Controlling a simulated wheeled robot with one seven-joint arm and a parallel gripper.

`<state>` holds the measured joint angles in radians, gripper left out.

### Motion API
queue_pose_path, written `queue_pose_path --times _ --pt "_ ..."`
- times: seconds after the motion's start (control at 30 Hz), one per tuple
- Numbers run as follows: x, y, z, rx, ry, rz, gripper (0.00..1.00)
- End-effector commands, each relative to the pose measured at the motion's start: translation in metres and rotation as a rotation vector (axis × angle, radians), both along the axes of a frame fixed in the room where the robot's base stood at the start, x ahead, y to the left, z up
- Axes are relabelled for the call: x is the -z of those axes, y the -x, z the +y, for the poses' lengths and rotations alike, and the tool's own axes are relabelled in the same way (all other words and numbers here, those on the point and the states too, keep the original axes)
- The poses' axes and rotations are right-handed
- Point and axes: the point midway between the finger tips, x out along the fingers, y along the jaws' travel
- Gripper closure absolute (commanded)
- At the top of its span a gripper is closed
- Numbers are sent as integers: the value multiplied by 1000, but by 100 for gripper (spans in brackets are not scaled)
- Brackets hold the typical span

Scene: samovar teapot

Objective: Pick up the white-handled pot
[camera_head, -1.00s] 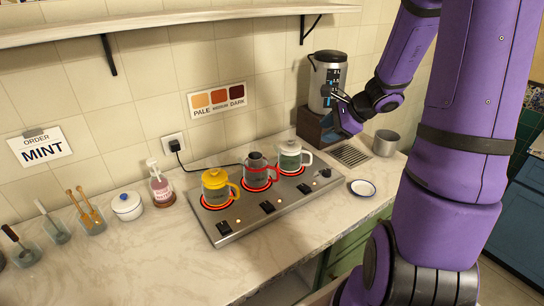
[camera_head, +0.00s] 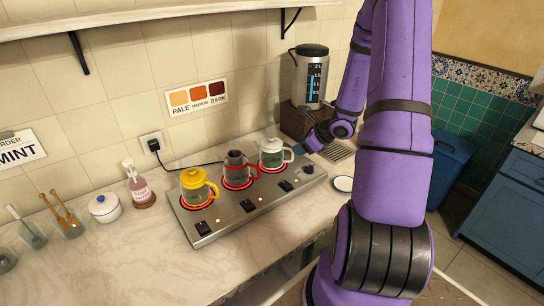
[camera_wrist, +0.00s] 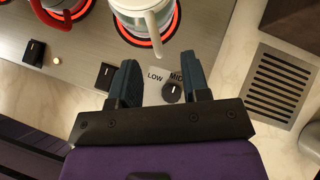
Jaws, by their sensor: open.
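The white-handled pot (camera_head: 271,152) is a clear glass pot with a white lid and handle. It stands upright on the right glowing ring of the hot plate (camera_head: 230,215). In the wrist view its white handle (camera_wrist: 152,22) shows at the top, just beyond the fingertips. My gripper (camera_wrist: 160,75) is open and empty. It is over the front of the hot plate, near a "LOW/MID" knob (camera_wrist: 172,92), and apart from the pot. In the head view my gripper (camera_head: 308,142) is just right of the pot, partly hidden by my arm.
A red-handled pot (camera_head: 238,170) and a yellow pot (camera_head: 195,187) stand left on their own glowing rings. A water dispenser (camera_head: 308,77) stands on a dark block behind. A drain grate (camera_wrist: 280,85) and a small saucer (camera_head: 343,184) lie to the right.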

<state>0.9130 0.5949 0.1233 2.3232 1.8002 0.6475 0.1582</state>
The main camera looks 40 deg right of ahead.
Motion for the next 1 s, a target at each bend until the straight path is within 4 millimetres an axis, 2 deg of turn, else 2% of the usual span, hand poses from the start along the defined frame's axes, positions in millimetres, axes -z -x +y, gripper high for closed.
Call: queue_pose_path --times 0.4,0.7,0.77,0.9,1.0 --pt "30 -34 16 -2 0 -1 57" --pt "33 -37 16 -1 1 0 57" --pt "33 -37 17 -1 1 0 69" --pt "33 -37 16 -1 1 0 100" --pt "33 -37 16 -1 1 0 100"
